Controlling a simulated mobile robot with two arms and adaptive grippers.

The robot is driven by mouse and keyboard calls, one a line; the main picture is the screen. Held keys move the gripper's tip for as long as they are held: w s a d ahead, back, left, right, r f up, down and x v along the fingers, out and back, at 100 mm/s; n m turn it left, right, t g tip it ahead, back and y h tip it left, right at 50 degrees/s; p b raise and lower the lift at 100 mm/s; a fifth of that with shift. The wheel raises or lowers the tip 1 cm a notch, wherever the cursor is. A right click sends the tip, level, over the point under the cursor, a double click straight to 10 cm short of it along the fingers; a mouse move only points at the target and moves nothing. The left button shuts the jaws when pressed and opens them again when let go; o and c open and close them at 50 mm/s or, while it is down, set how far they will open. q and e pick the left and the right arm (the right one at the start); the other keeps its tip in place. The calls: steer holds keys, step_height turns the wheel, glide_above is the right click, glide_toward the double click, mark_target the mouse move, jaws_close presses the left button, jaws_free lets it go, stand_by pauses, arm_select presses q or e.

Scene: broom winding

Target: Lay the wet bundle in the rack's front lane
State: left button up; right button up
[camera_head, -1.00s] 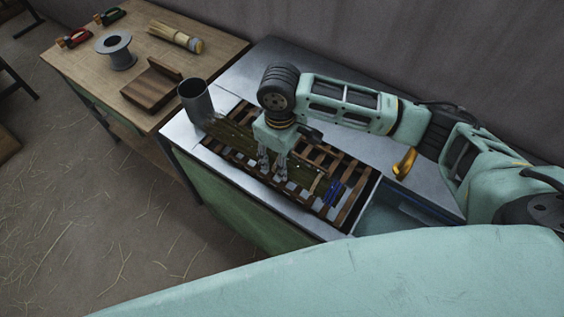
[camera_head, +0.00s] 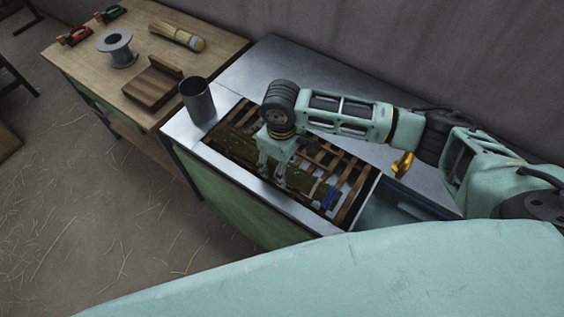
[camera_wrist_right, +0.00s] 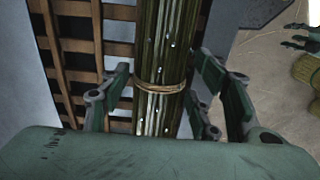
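The wet bundle (camera_head: 233,146) is a long, dark olive sheaf with a blue band at its right end. It lies lengthwise along the front side of the slatted wooden rack (camera_head: 327,154). In the right wrist view the bundle (camera_wrist_right: 163,60) runs between my fingers, with a tan tie around it and shiny wet spots. My right gripper (camera_head: 272,180) is low over the bundle's middle. Its fingers (camera_wrist_right: 162,82) stand on both sides, with a narrow gap showing at the left, so it looks open. My left gripper is not in view.
A grey cup (camera_head: 197,100) stands at the rack's left end. A wooden table (camera_head: 80,55) to the left holds a spool (camera_head: 117,49), a wooden block (camera_head: 153,86), a brush-like bundle (camera_head: 177,37) and clamps. A basin (camera_head: 385,212) lies right of the rack.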

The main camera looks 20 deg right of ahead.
steer(key=shift+w+r, duration=0.1)
steer(key=shift+r, duration=0.45)
step_height(320, 180, up, 11)
steer(key=b, duration=0.1)
steer(key=shift+r+b, duration=0.15)
steer(key=shift+b, duration=0.25)
steer(key=shift+a, duration=0.1)
